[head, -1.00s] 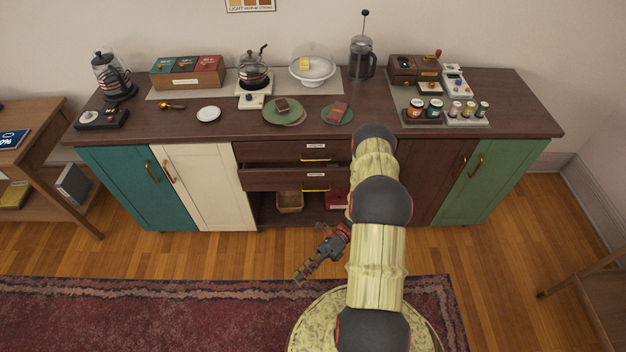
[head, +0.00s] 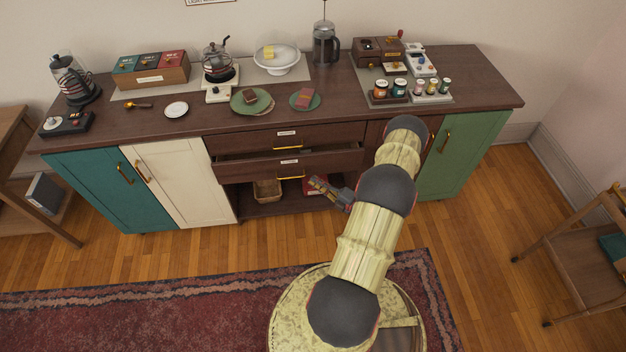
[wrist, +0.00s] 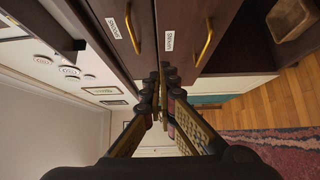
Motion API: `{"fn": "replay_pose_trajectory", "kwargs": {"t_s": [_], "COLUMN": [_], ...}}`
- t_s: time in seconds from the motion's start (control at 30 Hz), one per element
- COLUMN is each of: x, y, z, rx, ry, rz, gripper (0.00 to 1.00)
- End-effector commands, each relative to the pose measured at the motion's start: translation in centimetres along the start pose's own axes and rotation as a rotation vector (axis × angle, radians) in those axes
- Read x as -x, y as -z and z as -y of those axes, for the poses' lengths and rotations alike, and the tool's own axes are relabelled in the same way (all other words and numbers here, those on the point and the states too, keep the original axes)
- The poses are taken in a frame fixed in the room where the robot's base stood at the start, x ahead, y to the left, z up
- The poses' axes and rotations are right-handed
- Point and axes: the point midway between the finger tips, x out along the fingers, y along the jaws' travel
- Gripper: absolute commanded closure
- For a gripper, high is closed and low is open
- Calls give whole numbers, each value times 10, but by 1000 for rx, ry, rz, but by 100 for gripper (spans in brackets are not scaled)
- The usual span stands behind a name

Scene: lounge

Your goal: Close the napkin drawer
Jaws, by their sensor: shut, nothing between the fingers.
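The napkin drawer (head: 335,163) is the lower of two dark wood drawers in the sideboard, with a white label and a brass handle. It is pulled out partway, with a dark gap above its front. In the wrist view, turned on its side, its front (wrist: 185,15) shows a label that seems to read napkins. My gripper (head: 314,183) is shut and empty, just below and to the right of the drawer handle in the head view. In the wrist view my fingertips (wrist: 164,72) are together, close to the drawer front's edge; I cannot tell whether they touch.
The upper drawer (head: 255,141) appears shut. Below is an open shelf with a basket (head: 268,190) and a red box (head: 314,187). Teal (head: 95,190), cream (head: 170,180) and green (head: 465,155) doors are shut. Wood floor lies clear before the sideboard, then a red rug (head: 150,325).

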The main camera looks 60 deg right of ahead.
Motion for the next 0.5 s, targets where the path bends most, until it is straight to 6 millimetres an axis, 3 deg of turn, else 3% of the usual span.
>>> {"fn": "replay_pose_trajectory", "kwargs": {"t_s": [0.37, 0.5], "x": [-76, -91], "y": [2, -13], "z": [2, 1], "rx": [1, 3], "ry": [-1, -2], "rz": [-6, -4], "gripper": [100, 100]}}
